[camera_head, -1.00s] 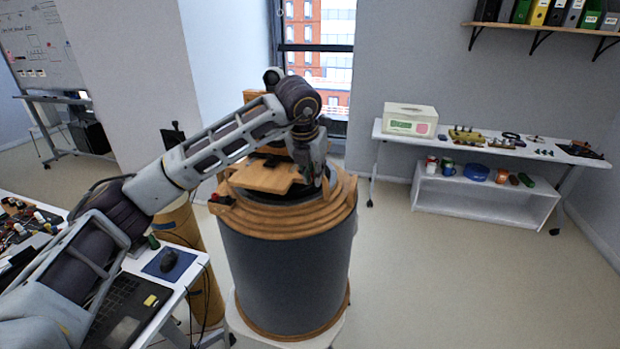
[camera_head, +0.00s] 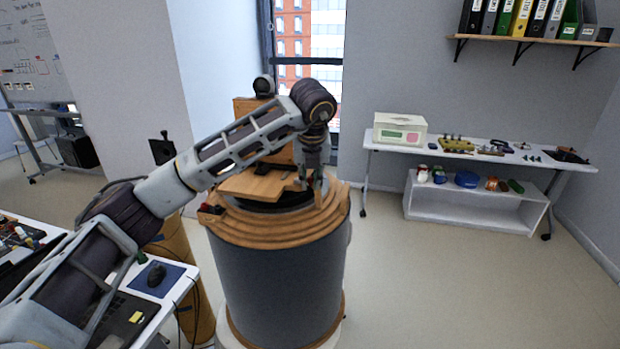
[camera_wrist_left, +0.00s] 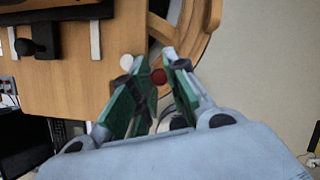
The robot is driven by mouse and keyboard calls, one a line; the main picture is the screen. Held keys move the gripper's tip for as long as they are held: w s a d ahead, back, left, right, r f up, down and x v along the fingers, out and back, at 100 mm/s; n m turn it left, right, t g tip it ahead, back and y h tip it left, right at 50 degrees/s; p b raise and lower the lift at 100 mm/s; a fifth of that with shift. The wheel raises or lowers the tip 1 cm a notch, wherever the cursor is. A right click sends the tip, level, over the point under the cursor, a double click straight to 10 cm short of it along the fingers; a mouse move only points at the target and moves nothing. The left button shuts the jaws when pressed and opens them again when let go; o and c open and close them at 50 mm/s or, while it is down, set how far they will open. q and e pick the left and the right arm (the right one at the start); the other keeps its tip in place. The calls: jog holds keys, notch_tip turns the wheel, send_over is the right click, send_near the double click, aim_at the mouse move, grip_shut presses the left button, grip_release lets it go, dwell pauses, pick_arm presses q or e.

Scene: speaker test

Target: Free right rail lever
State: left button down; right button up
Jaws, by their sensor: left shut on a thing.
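A large dark grey drum (camera_head: 275,285) with stepped wooden rings (camera_head: 265,235) stands in the middle of the head view. A wooden plate (camera_head: 255,186) lies on its top. My left gripper (camera_head: 316,186) reaches down at the right of this plate. In the left wrist view, its green-padded fingers (camera_wrist_left: 147,78) are close around a small red knob (camera_wrist_left: 158,76), which I take to be on the lever. A white knob (camera_wrist_left: 127,61) is beside the left fingertip. The lever's shaft is hidden. My right gripper is not in view.
A wooden upright panel (camera_head: 245,110) stands behind the plate. A desk with a mouse pad (camera_head: 158,280) and laptop is at left, under my arm. A white side table (camera_head: 470,150) with a pale box (camera_head: 400,130) stands at right. The floor between is clear.

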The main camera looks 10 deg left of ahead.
pick_arm(q)
jog(key=c, duration=1.7)
grip_release()
jog(key=shift+v, duration=6)
